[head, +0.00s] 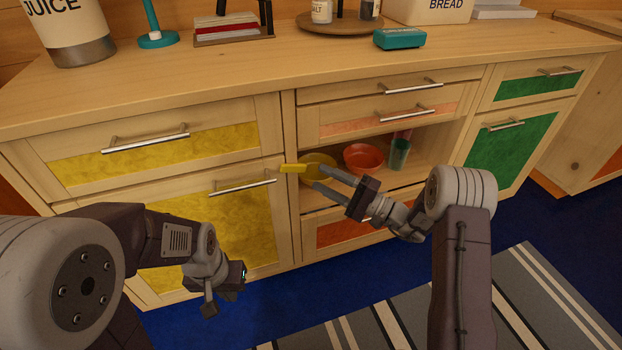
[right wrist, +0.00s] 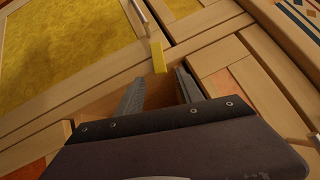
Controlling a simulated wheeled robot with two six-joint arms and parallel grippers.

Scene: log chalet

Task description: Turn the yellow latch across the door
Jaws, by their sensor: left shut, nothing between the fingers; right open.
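My right gripper (head: 318,177) is open and empty, in front of the open compartment just right of the latch. In the right wrist view its fingers (right wrist: 158,77) are spread on either side of the latch's line; I cannot tell whether they touch it. My left gripper (head: 226,292) is shut and empty, low in front of the yellow door.
The open compartment holds a yellow bowl (head: 319,165), a red bowl (head: 364,157) and a teal cup (head: 399,154). A bar handle (head: 242,187) sticks out from the yellow door. The counter (head: 260,88) above carries several items. A striped rug (head: 480,305) lies on the blue floor.

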